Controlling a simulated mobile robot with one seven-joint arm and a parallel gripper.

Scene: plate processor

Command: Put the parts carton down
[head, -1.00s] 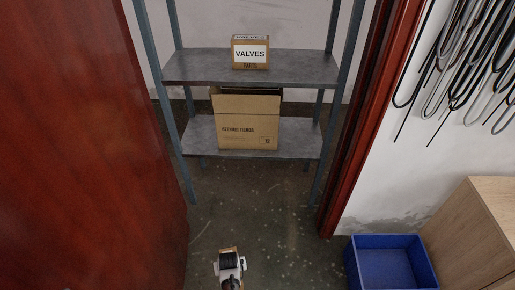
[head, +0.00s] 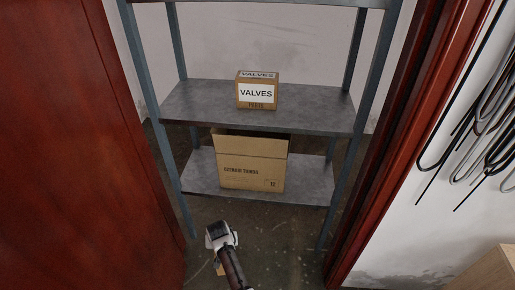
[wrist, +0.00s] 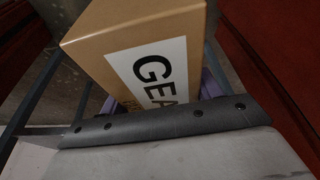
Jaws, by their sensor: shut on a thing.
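My gripper (wrist: 160,101) is shut on a brown carton (wrist: 135,40) with a white label. The letters "GEA" show, and the rest of the label is hidden behind the gripper body. Purple finger parts show on both sides of the carton in the wrist view. In the head view my gripper (head: 219,258) is low in the picture, in front of the shelf unit, pointing down. Only a small brown bit of the carton (head: 220,270) shows below it there; the rest is hidden by my arm.
A grey shelf unit (head: 315,108) stands ahead between red door panels (head: 70,150). Its middle shelf holds a small "VALVES" carton (head: 257,93), with free room on both sides. The lower shelf (head: 310,185) holds a large open cardboard box (head: 252,165).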

